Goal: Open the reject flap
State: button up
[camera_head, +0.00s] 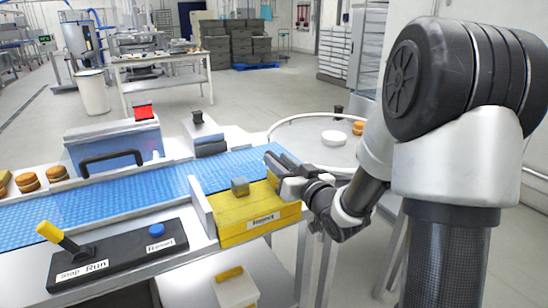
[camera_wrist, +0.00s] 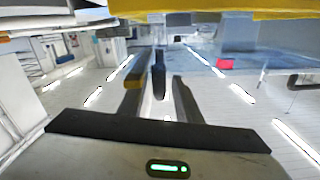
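The reject flap is a yellow box-like cover (camera_head: 258,218) with a "Reject" label, at the front edge of the blue conveyor. A small grey block (camera_head: 240,186) stands on its top. In the wrist view, a yellow strip (camera_wrist: 220,14) crosses the top, and a grey block (camera_wrist: 238,32) shows just below it. My gripper (camera_head: 272,168) is above the flap's right end, to the right of the grey block and apart from it. In the wrist view my gripper (camera_wrist: 158,98) has its fingers spread. A dark shape shows between them, but I cannot tell what it is.
The blue belt (camera_head: 150,190) runs behind the flap. A control panel (camera_head: 118,255) with a yellow lever (camera_head: 56,236) and a blue button (camera_head: 157,230) is at front left. A round table (camera_head: 310,135) stands behind my arm. Buns (camera_head: 28,182) lie at far left.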

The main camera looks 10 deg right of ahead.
jog(key=shift+c, duration=0.4)
grip_shut()
jog(key=shift+r, duration=0.15)
